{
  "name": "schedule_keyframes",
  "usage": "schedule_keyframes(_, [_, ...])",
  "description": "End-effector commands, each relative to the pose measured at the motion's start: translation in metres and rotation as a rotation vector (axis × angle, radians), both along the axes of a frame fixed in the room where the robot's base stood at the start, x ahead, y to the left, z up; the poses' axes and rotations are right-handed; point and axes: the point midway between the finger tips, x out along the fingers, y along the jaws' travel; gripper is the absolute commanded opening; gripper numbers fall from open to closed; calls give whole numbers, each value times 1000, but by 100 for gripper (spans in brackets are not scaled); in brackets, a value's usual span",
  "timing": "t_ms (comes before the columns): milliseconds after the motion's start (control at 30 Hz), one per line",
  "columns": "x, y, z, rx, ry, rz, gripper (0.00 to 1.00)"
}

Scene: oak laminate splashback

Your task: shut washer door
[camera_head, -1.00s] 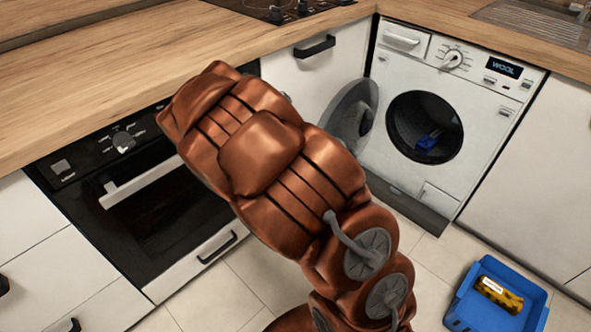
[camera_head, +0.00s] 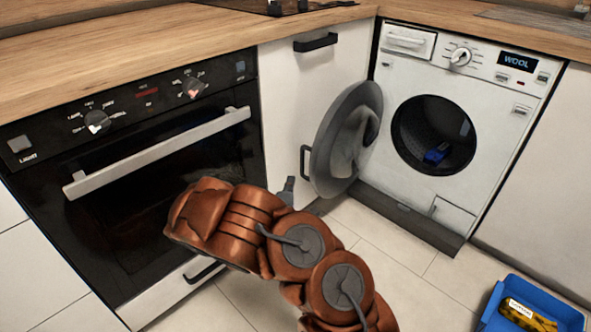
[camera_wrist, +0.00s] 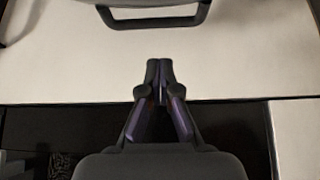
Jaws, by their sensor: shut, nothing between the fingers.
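The white washer (camera_head: 455,120) stands at the right with its round drum opening uncovered and a blue item (camera_head: 437,153) inside. Its round grey door (camera_head: 345,140) is swung wide open to the left, in front of a white cabinet front. My gripper (camera_head: 288,186) is low and to the left of the door, apart from it, partly hidden behind my copper-coloured arm. In the wrist view my gripper (camera_wrist: 159,68) is shut and empty, its fingertips before a white panel. A dark handle (camera_wrist: 155,18) crosses the top of that view.
A black oven (camera_head: 130,170) with a long bar handle is at the left, under the wooden worktop (camera_head: 170,50). A blue crate (camera_head: 545,312) holding a yellow item (camera_head: 527,316) sits on the floor at the lower right. The tiled floor before the washer is clear.

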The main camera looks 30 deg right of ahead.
Motion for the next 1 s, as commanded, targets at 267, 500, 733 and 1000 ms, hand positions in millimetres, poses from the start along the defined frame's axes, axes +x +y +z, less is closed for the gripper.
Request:
schedule_keyframes(267, [18,-16,0,1,-5,0,0])
schedule_keyframes(500, [34,-33,-1,4,-1,-2,0])
schedule_keyframes(733, [50,-48,-1,2,-3,-2,0])
schedule_keyframes(1000, [66,-61,0,6,-3,-2,0])
